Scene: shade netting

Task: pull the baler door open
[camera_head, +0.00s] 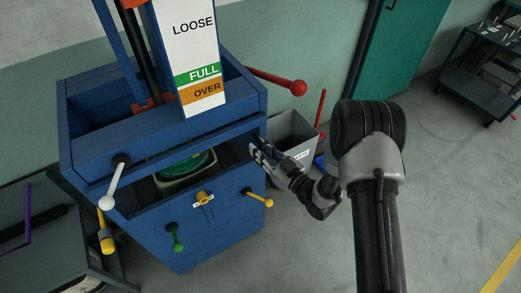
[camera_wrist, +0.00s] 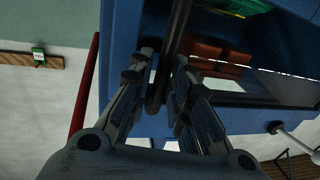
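The blue baler (camera_head: 85,110) stands left of centre in the head view. Its front door panel (camera_head: 225,225) carries a yellow knob (camera_head: 204,198), a yellow lever (camera_head: 259,197) and a green lever (camera_head: 175,238). Above the panel an opening shows a green object (camera_head: 187,168) inside. My gripper (camera_head: 258,152) is at the right front edge of the baler, near the top of the panel. In the wrist view a dark bar (camera_wrist: 178,28) runs between the fingers of my gripper (camera_wrist: 166,68), which are close in on both sides. Full contact is hard to see.
A red-knobbed lever (camera_head: 283,82) sticks out from the baler's right side. A grey bin (camera_head: 291,130) stands behind my gripper. A white-knobbed lever (camera_head: 114,180) hangs at the front left. A dark cart (camera_head: 478,62) is far right.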

